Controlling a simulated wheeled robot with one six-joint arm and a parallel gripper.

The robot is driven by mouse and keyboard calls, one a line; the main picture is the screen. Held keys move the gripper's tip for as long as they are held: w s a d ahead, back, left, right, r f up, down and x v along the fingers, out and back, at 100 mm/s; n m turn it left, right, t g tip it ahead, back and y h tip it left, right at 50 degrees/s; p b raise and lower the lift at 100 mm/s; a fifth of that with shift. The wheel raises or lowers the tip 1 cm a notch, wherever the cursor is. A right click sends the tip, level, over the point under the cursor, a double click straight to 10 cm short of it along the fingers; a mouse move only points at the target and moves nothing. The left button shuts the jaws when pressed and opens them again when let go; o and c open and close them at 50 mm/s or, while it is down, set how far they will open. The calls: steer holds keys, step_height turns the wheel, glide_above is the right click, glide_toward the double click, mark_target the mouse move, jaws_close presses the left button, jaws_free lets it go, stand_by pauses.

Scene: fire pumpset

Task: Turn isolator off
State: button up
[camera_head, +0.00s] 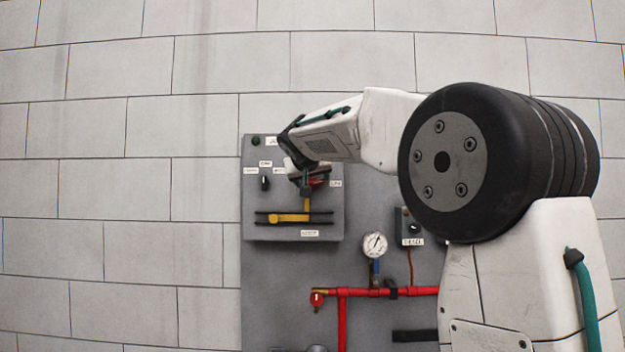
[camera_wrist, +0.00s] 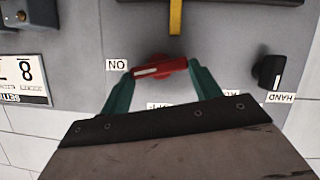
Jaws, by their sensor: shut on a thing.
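The red isolator knob (camera_wrist: 160,67) sits on the grey panel in the wrist view, between the two green fingers of my gripper (camera_wrist: 161,80). The fingers are shut on the knob, one at each end. The knob's white-marked end points left, toward a label reading ON upside down (camera_wrist: 117,65). Another label, partly hidden by my gripper, lies below the knob. In the head view my gripper (camera_head: 311,182) is at the grey control box (camera_head: 254,222), and the red knob (camera_head: 320,181) shows only partly behind it.
A black selector switch (camera_wrist: 268,72) is right of the knob in the wrist view. A yellow handle (camera_head: 288,218) is below my gripper in the head view. A pressure gauge (camera_head: 375,245), red pipe (camera_head: 345,292) and small switch box (camera_head: 410,227) are lower right.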

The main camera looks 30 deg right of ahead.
steer(key=n, duration=0.1)
steer(key=n+h, duration=0.1)
steer(key=shift+w+a+f+n+g, duration=0.15)
steer(key=shift+a+n+g, duration=0.05)
steer(key=shift+n+g, duration=0.1)
steer(key=n+h, duration=0.2)
steer(key=shift+w+a+f+n, duration=0.1)
steer(key=shift+a+f+n, duration=0.05)
steer(key=shift+n, duration=0.15)
steer(key=n+h, duration=0.2)
steer(key=n, duration=0.1)
steer(key=shift+w+a+f+g, duration=0.1)
steer(key=shift+f+g, duration=0.2)
steer(key=shift+f+n+h, duration=0.2)
steer(key=shift+n+h, duration=0.4)
steer(key=shift+n, duration=1.1)
steer(key=o, duration=1)
steer(key=shift+a, duration=0.1)
